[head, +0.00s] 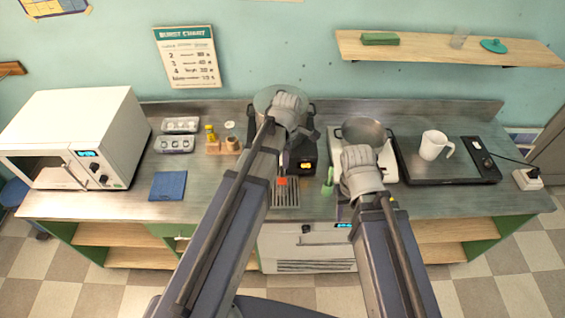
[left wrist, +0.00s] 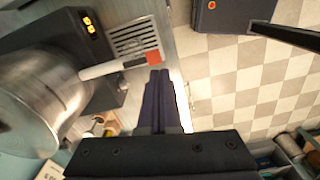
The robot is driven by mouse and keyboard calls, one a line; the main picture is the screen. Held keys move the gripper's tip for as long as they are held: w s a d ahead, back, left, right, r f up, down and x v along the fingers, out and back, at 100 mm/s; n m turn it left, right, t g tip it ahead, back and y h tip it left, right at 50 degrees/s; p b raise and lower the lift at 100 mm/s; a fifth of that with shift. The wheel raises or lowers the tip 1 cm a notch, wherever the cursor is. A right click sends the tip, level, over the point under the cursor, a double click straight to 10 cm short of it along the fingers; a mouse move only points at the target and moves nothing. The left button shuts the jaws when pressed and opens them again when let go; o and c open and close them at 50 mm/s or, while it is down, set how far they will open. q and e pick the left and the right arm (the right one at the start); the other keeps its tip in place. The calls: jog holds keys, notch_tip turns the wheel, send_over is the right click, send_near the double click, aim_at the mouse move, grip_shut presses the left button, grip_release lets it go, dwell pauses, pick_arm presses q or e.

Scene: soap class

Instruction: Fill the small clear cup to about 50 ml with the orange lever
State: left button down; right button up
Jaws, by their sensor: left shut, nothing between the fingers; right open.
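The orange lever tip (head: 281,181) is at the front of the dispenser beside a slotted drip grate (head: 285,195). In the left wrist view the orange tip (left wrist: 153,58) ends a white lever arm. My left gripper (left wrist: 159,73) is shut and empty, its fingertips close to the orange tip; contact cannot be told. In the head view my left arm hides this gripper. My right gripper (head: 339,211) is open, mostly hidden by its wrist.
A metal pot (head: 363,131) and a white mug (head: 434,146) on a dark plate stand to the right. A microwave (head: 80,135), small holders and a blue cloth (head: 168,186) are to the left. A green object (head: 327,181) is between my arms.

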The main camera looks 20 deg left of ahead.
pick_arm(q)
notch_tip(320, 180, up, 4)
jog(key=n+p, duration=0.2)
jog(key=p, duration=0.1)
send_over(283, 181)
jog(key=shift+a, duration=0.1)
pick_arm(e)
notch_tip(283, 181, up, 4)
jog(key=shift+r, duration=0.1)
pick_arm(q)
notch_tip(283, 181, down, 14)
jog(key=b, duration=1.4)
pick_arm(e)
notch_tip(283, 181, down, 14)
